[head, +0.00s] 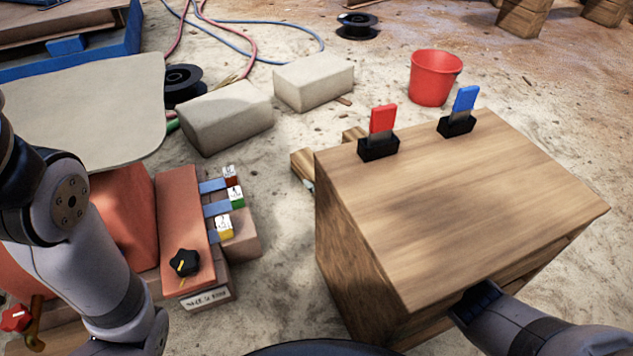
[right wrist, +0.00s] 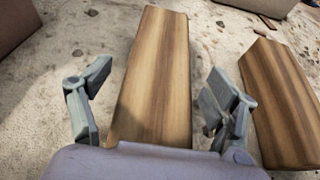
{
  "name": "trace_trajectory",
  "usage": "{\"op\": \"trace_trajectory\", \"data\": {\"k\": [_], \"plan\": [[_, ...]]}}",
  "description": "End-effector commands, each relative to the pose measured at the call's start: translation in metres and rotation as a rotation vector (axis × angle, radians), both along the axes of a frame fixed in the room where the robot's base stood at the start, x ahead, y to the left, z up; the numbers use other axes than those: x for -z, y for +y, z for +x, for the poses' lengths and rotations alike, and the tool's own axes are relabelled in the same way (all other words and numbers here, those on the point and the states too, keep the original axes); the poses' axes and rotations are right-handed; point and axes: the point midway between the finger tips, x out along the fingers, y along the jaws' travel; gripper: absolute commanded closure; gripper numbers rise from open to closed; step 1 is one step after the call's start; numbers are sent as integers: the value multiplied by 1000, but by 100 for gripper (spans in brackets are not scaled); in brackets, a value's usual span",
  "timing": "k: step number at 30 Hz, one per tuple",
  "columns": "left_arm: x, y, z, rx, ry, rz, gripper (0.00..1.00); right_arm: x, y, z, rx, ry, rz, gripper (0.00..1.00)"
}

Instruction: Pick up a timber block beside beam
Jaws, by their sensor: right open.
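In the right wrist view a long brown timber block (right wrist: 158,60) lies on the sandy ground, running away from the camera. My right gripper (right wrist: 160,78) is open, with one finger to each side of this block in the picture. I cannot tell how far above it the fingers are. A second timber block (right wrist: 287,100) lies to the right, apart from the first. In the head view my right arm comes in at the bottom right, its gripper hidden by the large wooden box. My left arm shows at the left, its gripper out of view. I cannot identify the beam.
The large wooden box (head: 450,200) carries red (head: 383,118) and blue (head: 465,100) tabs in black holders. An orange machine (head: 180,220) with a black knob stands left. Pale blocks (head: 228,115), a red bucket (head: 434,78) and hoses lie beyond. Sandy ground between is mostly clear.

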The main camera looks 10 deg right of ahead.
Motion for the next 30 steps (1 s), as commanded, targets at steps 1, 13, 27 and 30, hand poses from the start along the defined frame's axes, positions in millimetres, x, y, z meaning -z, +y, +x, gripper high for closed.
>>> {"op": "trace_trajectory", "data": {"k": [1,13,27,30], "plan": [[-1,0,0,0,0,0,41,-1,0,0,0,0,0,18],[-1,0,0,-1,1,0,41,-1,0,0,0,0,0,38],[-1,0,0,-1,1,0,41,-1,0,0,0,0,0,69],[-1,0,0,-1,1,0,41,-1,0,0,0,0,0,76]]}}
